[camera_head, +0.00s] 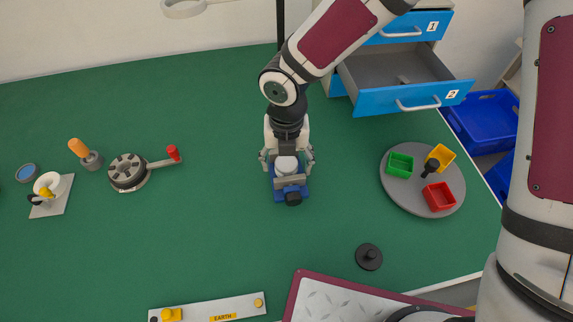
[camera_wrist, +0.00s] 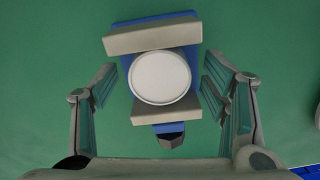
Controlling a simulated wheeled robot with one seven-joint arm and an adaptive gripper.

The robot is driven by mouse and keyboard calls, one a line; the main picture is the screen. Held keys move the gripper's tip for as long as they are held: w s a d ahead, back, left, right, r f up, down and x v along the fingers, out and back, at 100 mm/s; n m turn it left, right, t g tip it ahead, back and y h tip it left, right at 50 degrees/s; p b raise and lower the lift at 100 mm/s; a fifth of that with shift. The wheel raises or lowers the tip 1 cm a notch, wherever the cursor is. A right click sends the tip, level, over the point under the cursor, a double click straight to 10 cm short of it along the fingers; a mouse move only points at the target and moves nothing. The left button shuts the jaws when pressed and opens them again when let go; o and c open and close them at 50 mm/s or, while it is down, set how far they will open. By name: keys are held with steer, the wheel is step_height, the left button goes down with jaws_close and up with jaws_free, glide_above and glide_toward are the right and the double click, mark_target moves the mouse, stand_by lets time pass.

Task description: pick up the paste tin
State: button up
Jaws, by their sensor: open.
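A white round, flat-topped thing (camera_wrist: 160,77), which may be the paste tin, sits between the two grey jaws of a small blue vise (camera_wrist: 164,129). In the head view the white thing (camera_head: 286,165) shows under my wrist, and the vise (camera_head: 292,194) stands on the green table. My gripper (camera_wrist: 160,90) is open above it, with one finger on each side and visible gaps. It shows in the head view too (camera_head: 287,158). A low round blue-topped tin (camera_head: 27,173) also stands at the far left. No label shows which one holds paste.
A round grey tray (camera_head: 435,204) with green, yellow and red bins stands to the right. A hand crank device (camera_head: 127,172) and an orange-handled tool (camera_head: 79,147) are to the left. An open blue drawer (camera_head: 412,98) juts out behind. A black knob (camera_head: 368,257) lies in front.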

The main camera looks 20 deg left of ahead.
steer(key=shift+c, duration=0.6)
steer(key=c, duration=1.3)
steer(key=shift+r, duration=0.1)
